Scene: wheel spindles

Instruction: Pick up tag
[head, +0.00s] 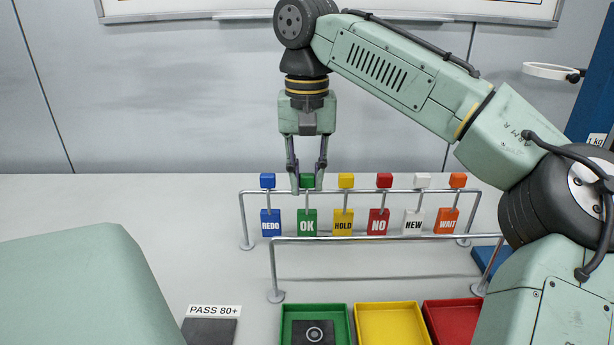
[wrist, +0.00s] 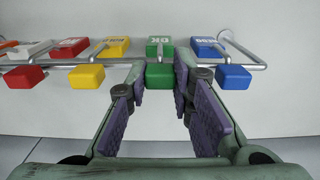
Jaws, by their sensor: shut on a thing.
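A row of tags hangs on a metal rail (head: 226,188), each with a small coloured block on top. The green OK tag (head: 307,222) hangs second from the left in the head view, its green top block (head: 307,181) above the rail. My gripper (head: 307,184) points straight down and is shut on this block. In the wrist view my gripper (wrist: 160,84) has a finger on each side of the green block (wrist: 160,76), and the OK face (wrist: 159,46) shows beyond it. The tag is still at the rail.
The blue REDO tag (head: 271,222) and yellow HOLD tag (head: 343,222) hang close on either side. An empty-looking second rail (head: 380,238) stands nearer. Green (head: 287,325), yellow (head: 390,325) and red (head: 453,318) trays lie in front; the green one holds a dark block (head: 313,332).

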